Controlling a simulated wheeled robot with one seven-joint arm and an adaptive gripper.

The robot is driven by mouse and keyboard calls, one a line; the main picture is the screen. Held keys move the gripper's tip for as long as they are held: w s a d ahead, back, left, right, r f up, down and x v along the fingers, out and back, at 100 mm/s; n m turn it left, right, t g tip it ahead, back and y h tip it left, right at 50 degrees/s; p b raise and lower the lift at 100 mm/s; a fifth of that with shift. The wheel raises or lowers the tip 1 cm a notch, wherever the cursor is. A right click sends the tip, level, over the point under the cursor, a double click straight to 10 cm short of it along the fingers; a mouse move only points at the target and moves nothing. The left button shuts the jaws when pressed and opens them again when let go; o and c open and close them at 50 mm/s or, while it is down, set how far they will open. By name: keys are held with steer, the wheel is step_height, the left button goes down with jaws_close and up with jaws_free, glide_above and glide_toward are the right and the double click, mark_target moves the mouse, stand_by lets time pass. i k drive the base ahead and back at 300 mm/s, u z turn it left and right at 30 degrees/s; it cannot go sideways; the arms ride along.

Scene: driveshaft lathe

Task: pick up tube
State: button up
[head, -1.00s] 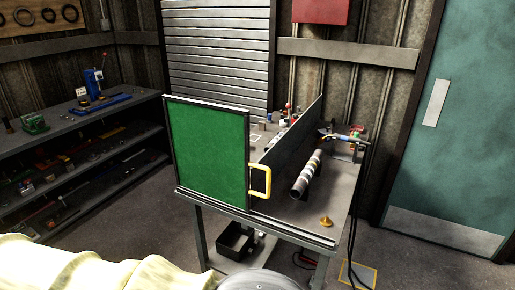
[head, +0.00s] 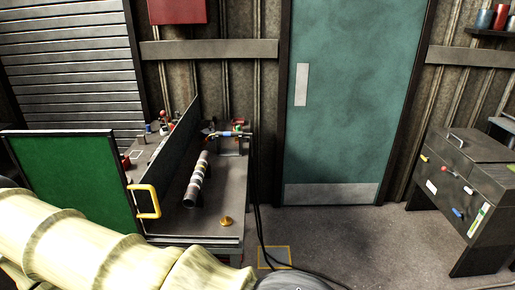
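A dark tube (head: 197,180) with lighter bands lies on the grey bench (head: 215,215), behind and to the right of the green panel. Its near end points toward me. My gripper is not in the head view. A pale yellow, ribbed sleeve, my own arm (head: 110,235), crosses the lower left of the picture. It hides the lower part of the green panel and the bench's near left side.
A dark upright plate (head: 168,150) stands left of the tube. A brass piece (head: 226,221) sits near the front edge.

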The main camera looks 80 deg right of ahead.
mark_target(191, 197)
steer(key=z, duration=1.75)
